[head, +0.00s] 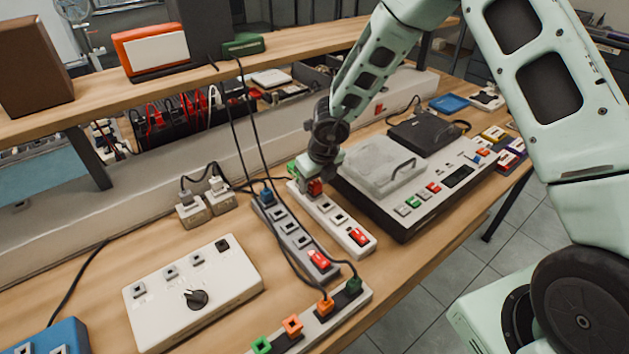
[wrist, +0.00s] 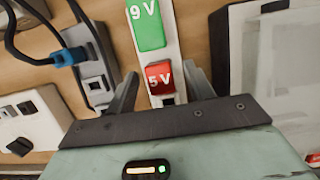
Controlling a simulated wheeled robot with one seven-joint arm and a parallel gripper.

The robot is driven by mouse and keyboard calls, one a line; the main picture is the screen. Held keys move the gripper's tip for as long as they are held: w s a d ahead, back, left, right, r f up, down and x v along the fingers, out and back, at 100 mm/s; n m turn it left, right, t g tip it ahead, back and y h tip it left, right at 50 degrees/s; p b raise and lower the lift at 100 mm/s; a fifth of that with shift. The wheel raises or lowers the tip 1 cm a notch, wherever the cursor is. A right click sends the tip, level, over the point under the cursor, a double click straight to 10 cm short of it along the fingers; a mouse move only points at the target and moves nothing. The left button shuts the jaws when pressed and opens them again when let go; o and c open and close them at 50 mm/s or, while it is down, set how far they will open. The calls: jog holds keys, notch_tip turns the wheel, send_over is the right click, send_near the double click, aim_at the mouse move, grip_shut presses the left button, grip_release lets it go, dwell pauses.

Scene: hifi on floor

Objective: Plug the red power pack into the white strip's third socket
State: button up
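The red power pack, marked 5 V (wrist: 159,77), sits on the white strip (wrist: 171,48), just below a green pack marked 9 V (wrist: 147,25) in the wrist view. In the head view the red pack (head: 315,187) shows at the far end of the white strip (head: 346,222), under my gripper (head: 318,180). My gripper's fingers stand on either side of the red pack in the wrist view (wrist: 161,72), with a visible gap on each side. Bare sockets show nearer on the strip, before its red switch (head: 358,237). The pack's underside is hidden.
A grey strip (head: 290,232) with a blue plug and black cords runs close on the left. A grey machine with a clear lid (head: 380,165) stands close on the right. A white box with a knob (head: 195,295) lies front left. A shelf (head: 150,75) runs behind.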

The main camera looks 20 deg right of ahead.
jog(key=w+p+v, duration=0.1)
jog(key=p+v, duration=1)
jog(key=v, duration=1.2)
jog(key=shift+w+a+r, duration=0.25)
jog(key=shift+a+r, duration=0.05)
dwell(0.6)
